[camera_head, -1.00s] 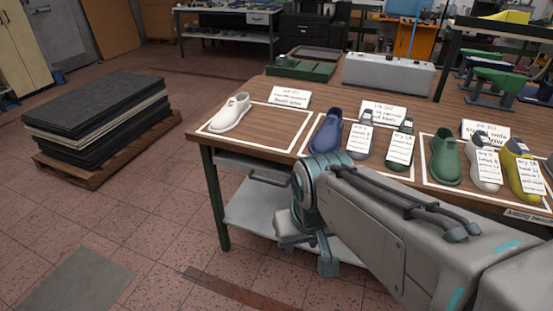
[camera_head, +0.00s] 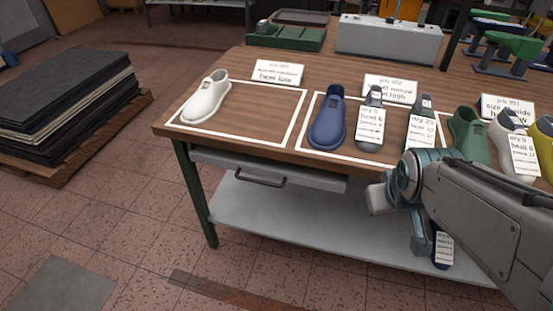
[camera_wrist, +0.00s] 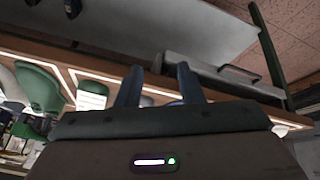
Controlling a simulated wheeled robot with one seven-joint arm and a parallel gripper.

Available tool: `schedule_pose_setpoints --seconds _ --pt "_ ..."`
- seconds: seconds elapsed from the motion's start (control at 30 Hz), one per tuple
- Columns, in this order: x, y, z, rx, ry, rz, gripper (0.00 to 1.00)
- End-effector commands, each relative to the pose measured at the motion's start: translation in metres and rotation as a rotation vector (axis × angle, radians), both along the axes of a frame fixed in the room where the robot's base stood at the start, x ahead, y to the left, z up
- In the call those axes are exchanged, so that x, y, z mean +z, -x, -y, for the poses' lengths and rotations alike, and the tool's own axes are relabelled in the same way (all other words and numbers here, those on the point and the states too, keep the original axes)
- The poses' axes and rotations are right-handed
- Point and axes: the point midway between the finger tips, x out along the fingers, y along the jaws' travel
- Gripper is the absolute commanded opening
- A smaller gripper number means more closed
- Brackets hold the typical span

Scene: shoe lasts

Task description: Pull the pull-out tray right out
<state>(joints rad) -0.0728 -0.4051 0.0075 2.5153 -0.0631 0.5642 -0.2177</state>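The pull-out tray (camera_head: 318,180) is a grey shallow drawer under the table top, at the left of the table front. It looks pushed in. Its dark bar handle (camera_head: 260,179) is in plain view. In the wrist view, which is upside down, the tray (camera_wrist: 190,69) and handle (camera_wrist: 240,74) show right of the fingers. My gripper (camera_wrist: 158,72) is open, with its two blue fingers apart and nothing visible between them. It is clear of the handle. In the head view my arm hangs before the table, right of the tray, and largely hides the gripper.
The wooden table (camera_head: 240,143) carries shoe lasts in white-outlined areas, with cards. A grey lower shelf (camera_head: 300,225) sits beneath, with a dark blue labelled last (camera_head: 442,250) on it. A stack of dark sheets (camera_head: 65,90) stands on a pallet at left. Floor before the tray is free.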

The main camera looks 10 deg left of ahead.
Motion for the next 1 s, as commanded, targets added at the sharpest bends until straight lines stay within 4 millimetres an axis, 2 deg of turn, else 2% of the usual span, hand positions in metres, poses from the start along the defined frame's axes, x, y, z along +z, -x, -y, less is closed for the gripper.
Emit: schedule_pose_setpoints --seconds 0.03,0.2,0.3,0.43,0.6,0.7,0.83,1.0 --pt "-0.037 -0.015 -0.008 0.087 0.034 0.048 0.34" --pt "-0.089 -0.064 -0.041 0.401 0.165 0.260 0.34" --pt "-0.117 -0.086 -0.068 0.582 0.241 0.393 0.34" --pt "-0.151 -0.106 -0.109 0.806 0.338 0.578 0.34" --pt "-0.191 -0.115 -0.165 1.052 0.453 0.834 0.34" --pt "-0.206 -0.113 -0.192 1.152 0.506 0.970 0.34" --pt "-0.217 -0.107 -0.215 1.231 0.554 1.103 0.34" --pt "-0.220 -0.103 -0.229 1.269 0.583 1.186 0.34"
